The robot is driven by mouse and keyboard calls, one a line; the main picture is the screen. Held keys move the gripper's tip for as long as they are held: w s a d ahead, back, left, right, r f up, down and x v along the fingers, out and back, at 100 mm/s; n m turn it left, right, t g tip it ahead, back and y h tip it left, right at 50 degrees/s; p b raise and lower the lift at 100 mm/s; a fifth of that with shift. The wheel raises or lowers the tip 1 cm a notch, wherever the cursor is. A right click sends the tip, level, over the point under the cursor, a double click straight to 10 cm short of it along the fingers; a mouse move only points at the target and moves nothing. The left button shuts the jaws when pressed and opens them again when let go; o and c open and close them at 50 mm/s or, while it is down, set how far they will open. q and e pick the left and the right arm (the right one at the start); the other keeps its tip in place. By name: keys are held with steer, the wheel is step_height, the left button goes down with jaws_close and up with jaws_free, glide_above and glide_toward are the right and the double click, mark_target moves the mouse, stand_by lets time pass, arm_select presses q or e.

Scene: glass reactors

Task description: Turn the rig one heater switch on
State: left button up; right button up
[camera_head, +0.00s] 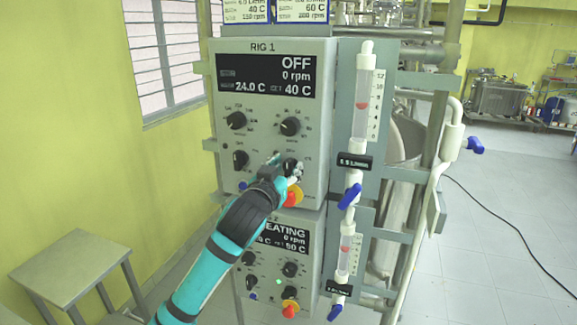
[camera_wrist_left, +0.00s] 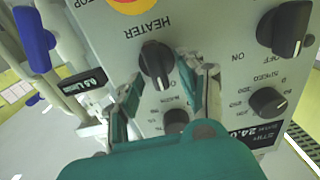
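The rig one panel (camera_head: 225,180) is a grey box labelled RIG 1, its display (camera_head: 265,76) reading OFF, 0 rpm, 24.0 C and 40 C. The heater switch (camera_wrist_left: 156,60) is a black knob under the word HEATER, upside down in the left wrist view; its white mark points down there. My left gripper (camera_head: 290,168) is at the lower right of the panel and covers most of this knob in the head view. In the wrist view its fingers (camera_wrist_left: 163,88) are apart on either side of the knob; contact cannot be told. My right gripper is not in view.
Other black knobs (camera_head: 235,121) sit close by on the panel. A red-and-yellow stop button (camera_head: 294,196) is just below the gripper. A second panel (camera_head: 255,270) reading HEATING is underneath. Flowmeters with blue valves (camera_head: 349,197) stand right. A stool (camera_head: 75,262) is at lower left.

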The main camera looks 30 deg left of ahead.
arm_select(q)
steer(key=shift+s+d+r, duration=0.1)
steer(key=shift+s+r, duration=0.05)
steer(key=shift+s, duration=0.1)
steer(key=shift+c, duration=1.4)
steer(key=shift+w, duration=0.1)
jaws_close()
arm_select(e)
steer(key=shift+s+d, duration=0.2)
